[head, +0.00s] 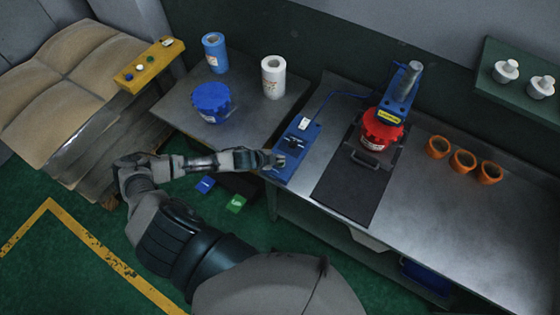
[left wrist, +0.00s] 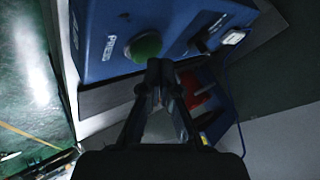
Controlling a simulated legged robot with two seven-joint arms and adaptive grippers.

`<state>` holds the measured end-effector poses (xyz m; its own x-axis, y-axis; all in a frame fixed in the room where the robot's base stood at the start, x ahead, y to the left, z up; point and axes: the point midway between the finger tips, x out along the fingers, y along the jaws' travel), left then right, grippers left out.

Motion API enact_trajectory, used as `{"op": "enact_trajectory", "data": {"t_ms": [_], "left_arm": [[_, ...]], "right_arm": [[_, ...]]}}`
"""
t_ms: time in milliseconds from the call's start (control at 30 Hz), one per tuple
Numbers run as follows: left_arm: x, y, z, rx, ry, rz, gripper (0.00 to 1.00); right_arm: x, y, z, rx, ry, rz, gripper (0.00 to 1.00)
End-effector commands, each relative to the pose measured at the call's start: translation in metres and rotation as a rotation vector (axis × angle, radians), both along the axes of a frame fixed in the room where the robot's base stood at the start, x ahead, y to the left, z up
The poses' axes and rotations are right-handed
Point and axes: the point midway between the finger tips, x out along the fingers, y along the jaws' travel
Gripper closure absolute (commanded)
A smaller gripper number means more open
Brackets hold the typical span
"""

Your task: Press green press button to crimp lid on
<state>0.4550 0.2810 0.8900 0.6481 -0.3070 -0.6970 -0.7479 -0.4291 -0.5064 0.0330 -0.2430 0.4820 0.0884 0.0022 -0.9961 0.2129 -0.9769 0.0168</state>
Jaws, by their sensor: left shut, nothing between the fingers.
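The blue press control box (head: 296,151) stands at the left end of the metal bench. In the left wrist view the green press button (left wrist: 145,47) sits on the blue box (left wrist: 100,65) beside the word PRESS. My left gripper (head: 277,160) is shut and empty at the front end of the box. In the wrist view its fingertips (left wrist: 160,66) are right at the button's edge; I cannot tell if they touch. In the head view the gripper hides the button. A red lidded container (head: 381,130) stands under the blue press (head: 402,88). My right gripper is out of view.
A blue tub (head: 211,102), a blue roll (head: 214,52) and a white roll (head: 273,77) stand on the left table. A yellow button box (head: 149,65) is at far left.

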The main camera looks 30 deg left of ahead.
Motion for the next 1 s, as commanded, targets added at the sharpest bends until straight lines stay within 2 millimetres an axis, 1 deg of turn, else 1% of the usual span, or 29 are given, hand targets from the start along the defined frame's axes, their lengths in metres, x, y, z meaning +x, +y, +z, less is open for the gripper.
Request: {"op": "enact_trajectory", "data": {"t_ms": [267, 1000], "left_arm": [[0.0, -0.0001, -0.0005, 0.0, 0.0, 0.0, 1.0], [-0.0001, 0.0, -0.0099, 0.0, 0.002, 0.001, 1.0]], "right_arm": [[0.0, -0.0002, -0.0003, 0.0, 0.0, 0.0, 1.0], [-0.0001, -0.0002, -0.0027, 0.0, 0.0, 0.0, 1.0]]}}
